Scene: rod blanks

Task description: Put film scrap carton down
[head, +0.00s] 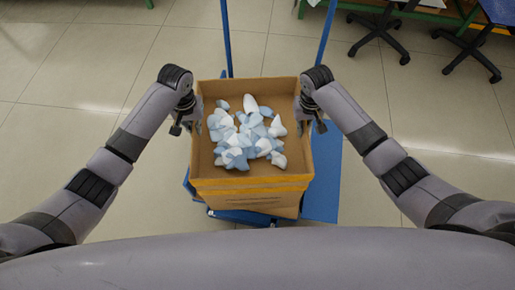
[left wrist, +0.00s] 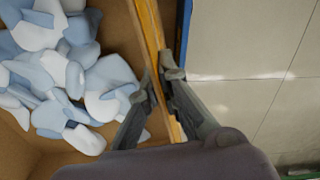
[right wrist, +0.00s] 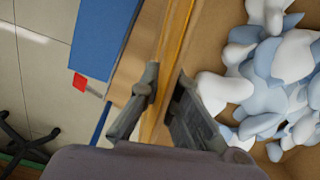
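The film scrap carton (head: 250,200) is an open brown box with yellow tape along its rim, upright in the middle of the head view. It holds a heap of white and pale blue film scrap (head: 245,135). My left gripper (left wrist: 157,85) is shut on its left wall, one finger inside and one outside. My right gripper (right wrist: 168,85) is shut on the opposite wall in the same way. The carton is over a blue platform trolley (head: 325,180). Its underside is hidden, so I cannot tell whether it touches the deck.
Two blue trolley uprights (head: 226,40) rise behind the carton. Black chair bases (head: 380,30) stand on the tiled floor at the back right, beside a green-framed bench (head: 455,15). The floor left of the carton (head: 60,120) is clear.

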